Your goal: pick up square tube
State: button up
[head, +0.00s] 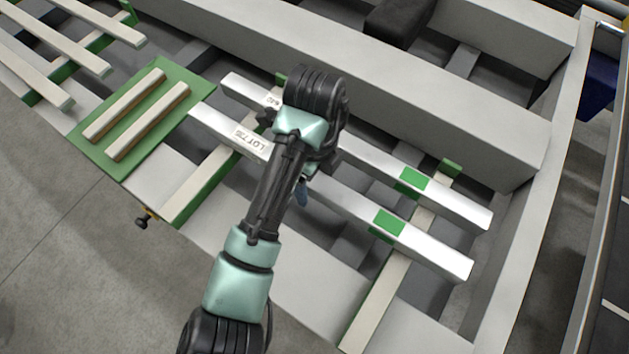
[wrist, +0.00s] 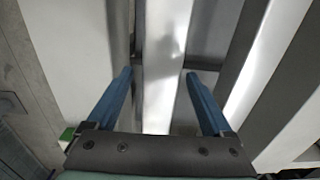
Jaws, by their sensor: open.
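Two pale metal square tubes lie side by side across the supports in the head view. The nearer square tube (head: 350,203) has a "LOT 736" label and a green patch. The farther square tube (head: 378,174) also has a label and a green patch. My gripper (head: 302,192) is over the middle of the nearer tube, and my arm hides part of both tubes. In the wrist view my gripper (wrist: 158,75) is open, with a blue finger on each side of a tube (wrist: 163,50). I cannot tell how far the fingertips reach down beside it.
The other tube (wrist: 267,70) runs close on the right in the wrist view. A green board (head: 178,112) with two wooden strips lies at the left. A long grey beam (head: 400,85) runs behind the tubes. A dark block (head: 398,20) sits at the back.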

grip_shut()
dwell(0.4)
jog(key=shift+r, duration=0.15)
dwell(0.9)
